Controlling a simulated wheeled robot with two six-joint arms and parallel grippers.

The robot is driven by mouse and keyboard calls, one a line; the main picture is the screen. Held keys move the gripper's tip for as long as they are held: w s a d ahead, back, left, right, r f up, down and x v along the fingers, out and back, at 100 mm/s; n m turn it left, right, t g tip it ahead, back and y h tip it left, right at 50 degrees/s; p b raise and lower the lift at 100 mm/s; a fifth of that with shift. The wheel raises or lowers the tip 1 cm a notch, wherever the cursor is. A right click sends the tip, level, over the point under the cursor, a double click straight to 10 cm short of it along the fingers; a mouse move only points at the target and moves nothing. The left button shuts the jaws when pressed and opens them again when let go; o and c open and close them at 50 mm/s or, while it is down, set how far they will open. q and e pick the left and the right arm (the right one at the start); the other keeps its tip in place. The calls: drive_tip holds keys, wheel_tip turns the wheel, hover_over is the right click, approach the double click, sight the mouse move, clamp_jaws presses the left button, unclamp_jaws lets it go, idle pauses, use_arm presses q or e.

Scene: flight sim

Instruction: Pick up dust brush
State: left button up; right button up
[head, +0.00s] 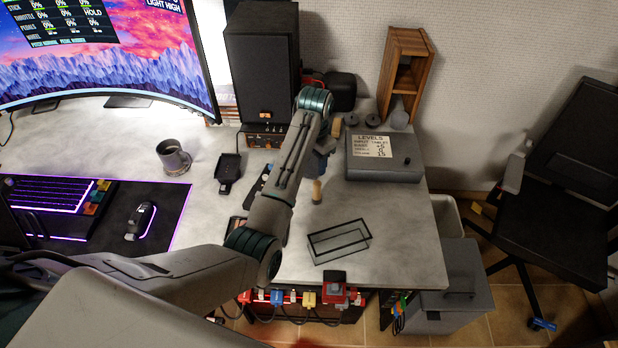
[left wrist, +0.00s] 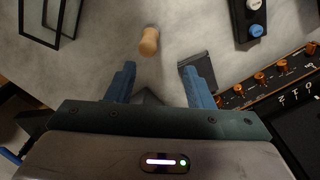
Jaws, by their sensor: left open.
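A short tan wooden piece (head: 317,190), which looks like the handle of the dust brush, is on the grey desk below my left gripper (head: 321,163). In the left wrist view the wooden piece (left wrist: 149,41) lies just beyond the fingertips, toward the upper middle. My left gripper (left wrist: 158,78) is open, its two blue fingers apart, with the wooden piece not between them. Dark shapes show between and beside the fingers; I cannot tell whether they belong to the brush. My arm hides part of the desk in the head view. My right gripper is not in view.
A grey box with a note (head: 384,158), a wooden rack (head: 404,72) and a black speaker (head: 262,70) stand at the back. A mug (head: 174,158) is left. The desk's right front is clear.

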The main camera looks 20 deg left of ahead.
sight(317, 182)
use_arm(q)
drive_tip(key=f, duration=0.1)
drive_tip(key=s+f, duration=0.1)
drive_tip(key=d+f+p, duration=0.1)
drive_tip(key=shift+s+d+f, duration=0.1)
drive_tip(key=shift+s+f, duration=0.05)
drive_tip(key=shift+f, duration=0.2)
wheel_tip(317, 182, down, 4)
drive_tip(key=shift+d+f+p, duration=0.1)
drive_tip(key=shift+f+p, duration=0.1)
drive_tip(key=shift+p, duration=0.9)
drive_tip(key=shift+f, duration=0.8)
drive_tip(key=shift+c, duration=0.4)
drive_tip(key=c, duration=0.7)
clamp_jaws()
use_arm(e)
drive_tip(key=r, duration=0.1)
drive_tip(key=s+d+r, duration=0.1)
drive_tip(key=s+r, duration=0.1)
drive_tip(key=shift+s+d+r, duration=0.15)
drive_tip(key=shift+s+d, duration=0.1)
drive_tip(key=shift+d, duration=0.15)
